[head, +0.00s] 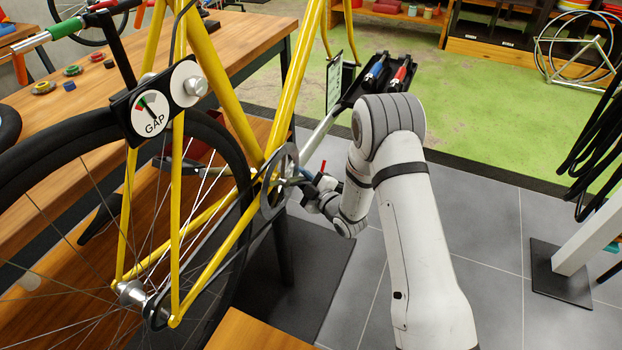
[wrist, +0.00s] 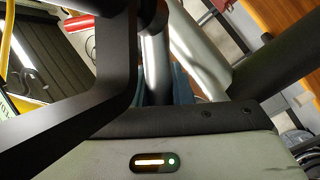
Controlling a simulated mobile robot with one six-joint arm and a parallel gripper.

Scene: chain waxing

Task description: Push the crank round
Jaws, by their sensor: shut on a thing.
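The crank (head: 292,181) is at the dark round chainring (head: 279,182) low on the yellow bicycle frame (head: 295,85). My gripper (head: 312,186) is at the crank, on the right side of the chainring, shut on it. My own wrist partly hides the crank's outer end. In the wrist view, a silver bar (wrist: 155,65) that looks like the crank stands upright between dark gripper parts, and its lower end is hidden. A small red piece (head: 323,166) shows just above my gripper in the head view.
The wheel (head: 245,165) and a GAP dial (head: 153,113) are on the left. A tool tray (head: 378,77) on a silver stand tube (head: 325,130) is just behind my arm. A wooden workbench (head: 240,45) lies behind the bicycle.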

